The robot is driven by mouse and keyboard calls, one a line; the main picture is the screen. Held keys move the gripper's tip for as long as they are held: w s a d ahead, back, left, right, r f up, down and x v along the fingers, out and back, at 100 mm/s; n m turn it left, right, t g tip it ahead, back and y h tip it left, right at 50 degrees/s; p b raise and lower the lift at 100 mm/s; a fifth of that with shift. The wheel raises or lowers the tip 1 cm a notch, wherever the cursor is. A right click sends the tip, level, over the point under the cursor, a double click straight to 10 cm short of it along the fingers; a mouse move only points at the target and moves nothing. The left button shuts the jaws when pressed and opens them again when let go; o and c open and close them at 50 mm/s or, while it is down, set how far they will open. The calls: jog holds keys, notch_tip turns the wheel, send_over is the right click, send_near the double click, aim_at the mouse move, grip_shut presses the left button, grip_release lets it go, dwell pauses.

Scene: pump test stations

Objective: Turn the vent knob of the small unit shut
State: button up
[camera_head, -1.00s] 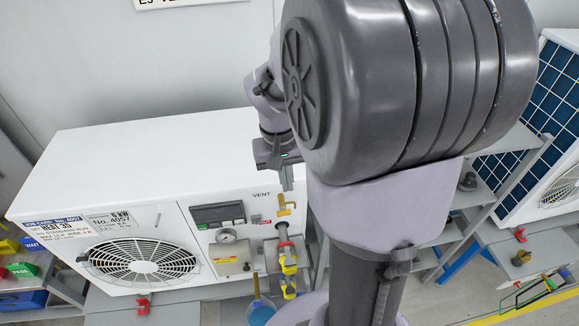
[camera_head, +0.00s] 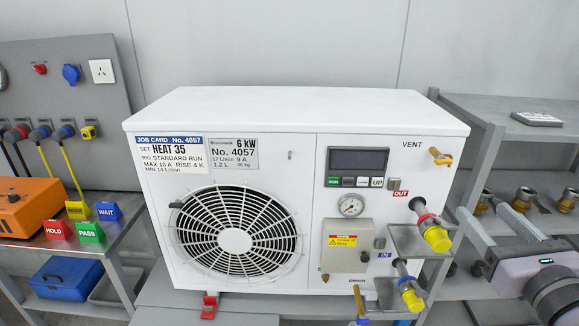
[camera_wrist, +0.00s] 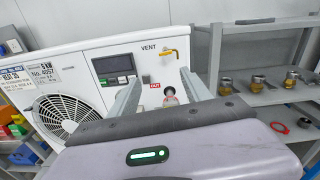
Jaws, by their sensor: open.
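The small white unit (camera_head: 290,108) stands in the middle of the head view, with a fan grille at left and a control panel at right. Its brass-yellow vent knob (camera_head: 441,157) is at the upper right of the front, under the word VENT. The knob's handle points to the right and slightly down. It also shows in the wrist view (camera_wrist: 173,54), just beyond the fingertips. My gripper (camera_head: 478,213) is at the lower right of the head view, apart from the knob. In the wrist view its two fingers (camera_wrist: 162,76) are spread, with nothing between them.
Two capped pipe fittings (camera_head: 436,238) stick out below the knob on the unit's right. A grey shelf (camera_head: 505,122) with brass fittings stands close at right. A bench with an orange case (camera_head: 28,207) and coloured tags is at left.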

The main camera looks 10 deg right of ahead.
jog(key=p, duration=1)
send_near(445, 164)
jog(key=r, duration=0.1)
jog(key=x, duration=0.5)
jog(key=f+x, duration=0.1)
jog(key=x, duration=0.2)
jog(key=shift+w, duration=0.3)
jog(key=shift+w+d, duration=0.15)
jog(key=shift+w, duration=0.2)
